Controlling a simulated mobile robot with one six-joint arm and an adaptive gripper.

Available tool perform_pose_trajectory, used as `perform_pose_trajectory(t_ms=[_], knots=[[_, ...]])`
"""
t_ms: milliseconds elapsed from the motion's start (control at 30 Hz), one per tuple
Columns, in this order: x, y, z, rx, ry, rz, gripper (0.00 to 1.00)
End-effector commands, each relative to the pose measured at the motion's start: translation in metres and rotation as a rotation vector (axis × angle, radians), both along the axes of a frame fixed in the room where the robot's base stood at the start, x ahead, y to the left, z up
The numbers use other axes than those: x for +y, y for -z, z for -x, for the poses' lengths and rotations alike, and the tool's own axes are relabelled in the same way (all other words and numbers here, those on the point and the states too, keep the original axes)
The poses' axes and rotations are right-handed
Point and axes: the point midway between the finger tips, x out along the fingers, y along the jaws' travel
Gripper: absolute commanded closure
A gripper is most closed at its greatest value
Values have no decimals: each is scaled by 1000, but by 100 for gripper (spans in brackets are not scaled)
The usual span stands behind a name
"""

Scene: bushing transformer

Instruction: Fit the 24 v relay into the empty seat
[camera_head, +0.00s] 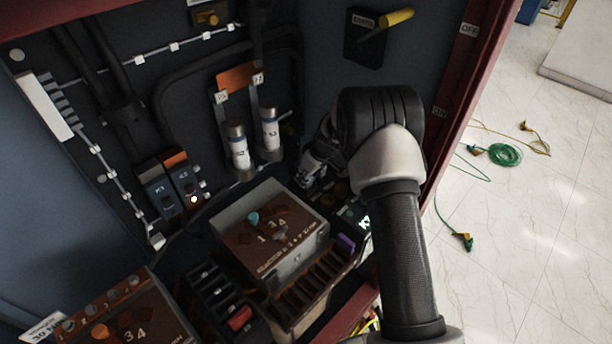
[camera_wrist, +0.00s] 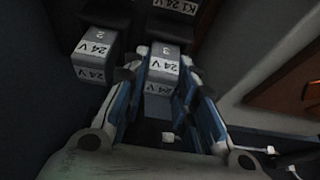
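In the wrist view, a grey block relay marked 3 and 24 V (camera_wrist: 163,66) lies between the two fingers of my gripper (camera_wrist: 162,72). The fingers are spread apart, one on each side of it. I cannot tell whether they press on it. A like relay marked 2 and 24 V (camera_wrist: 94,50) stands to its left, outside the fingers. Behind is a label marked K1 24 V (camera_wrist: 176,6). In the head view my gripper (camera_head: 312,172) is low in the cabinet, partly hidden by my arm, and the relay there cannot be made out. I cannot make out the empty seat.
In the head view, dark K-marked modules (camera_head: 168,184) are on the back panel. Two white cylinders (camera_head: 254,146) stand left of my gripper. A grey box (camera_head: 270,240) sits in front. The red cabinet edge (camera_head: 455,95) is to the right.

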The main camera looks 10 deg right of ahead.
Motion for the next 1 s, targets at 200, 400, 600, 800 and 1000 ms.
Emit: perform_pose_trajectory(t_ms=[200,400,600,800,1000], knots=[[0,-1,0,0,0,0,58],[0,-1,0,0,0,0,55],[0,-3,0,0,0,0,55],[-6,-29,7,-2,2,0,55],[-15,-72,21,-3,1,0,55]])
